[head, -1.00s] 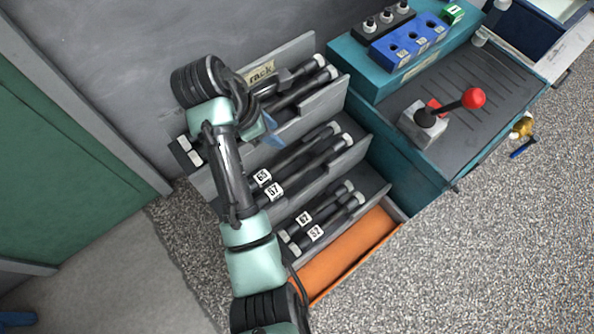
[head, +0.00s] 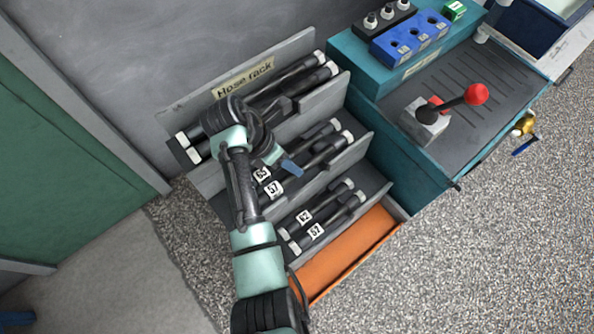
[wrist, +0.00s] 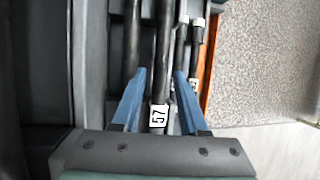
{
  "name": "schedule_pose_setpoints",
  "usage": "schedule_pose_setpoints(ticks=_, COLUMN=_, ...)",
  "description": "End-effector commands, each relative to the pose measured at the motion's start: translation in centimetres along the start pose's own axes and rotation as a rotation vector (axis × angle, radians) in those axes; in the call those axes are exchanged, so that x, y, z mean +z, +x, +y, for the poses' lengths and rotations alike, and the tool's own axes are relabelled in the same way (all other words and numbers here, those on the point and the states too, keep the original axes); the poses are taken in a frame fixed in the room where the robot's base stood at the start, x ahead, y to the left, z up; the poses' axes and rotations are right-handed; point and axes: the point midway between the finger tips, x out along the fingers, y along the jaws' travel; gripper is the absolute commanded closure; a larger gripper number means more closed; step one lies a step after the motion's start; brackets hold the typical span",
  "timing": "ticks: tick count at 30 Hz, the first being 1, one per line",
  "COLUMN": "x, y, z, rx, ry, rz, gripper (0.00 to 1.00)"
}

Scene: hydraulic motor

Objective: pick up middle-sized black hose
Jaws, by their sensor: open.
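The hose rack (head: 182,118) holds black hoses on three tiers, longest at the top, shortest at the bottom. My gripper (head: 290,167) is over this tier, partly hiding both hoses. In the wrist view my open gripper (wrist: 160,74) has its blue fingers on either side of the hose tagged 57 (wrist: 162,50). Another hose (wrist: 132,45) runs by the left finger. Contact cannot be told.
Two short hoses (head: 327,219) lie on the bottom tier, close by the right finger in the wrist view. Long hoses (head: 298,78) lie on the top tier. An orange tray (head: 345,262) is below the rack. A teal bench (head: 392,160) with a red-knobbed lever (head: 475,95) stands at right.

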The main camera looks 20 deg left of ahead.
Motion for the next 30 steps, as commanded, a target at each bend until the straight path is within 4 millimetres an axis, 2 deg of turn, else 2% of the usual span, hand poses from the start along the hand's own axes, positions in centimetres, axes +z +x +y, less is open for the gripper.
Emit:
schedule_pose_setpoints(ticks=3, x=0.3, y=2.0, z=-0.2, rx=-0.003, ry=0.000, rz=0.002, gripper=0.57)
schedule_pose_setpoints(ticks=7, x=0.3, y=3.7, z=-0.2, rx=-0.002, ry=-0.001, rz=0.001, gripper=0.57)
schedule_pose_setpoints(ticks=16, x=0.4, y=4.2, z=-0.2, rx=0.000, ry=0.000, rz=0.000, gripper=0.57)
schedule_pose_setpoints(ticks=17, x=0.4, y=4.2, z=-0.2, rx=0.000, ry=0.000, rz=0.000, gripper=0.59)
schedule_pose_setpoints(ticks=24, x=0.4, y=4.2, z=-0.2, rx=0.001, ry=0.000, rz=0.000, gripper=1.00)
schedule_pose_setpoints(ticks=30, x=0.4, y=4.2, z=-0.2, rx=0.001, ry=0.000, rz=0.000, gripper=1.00)
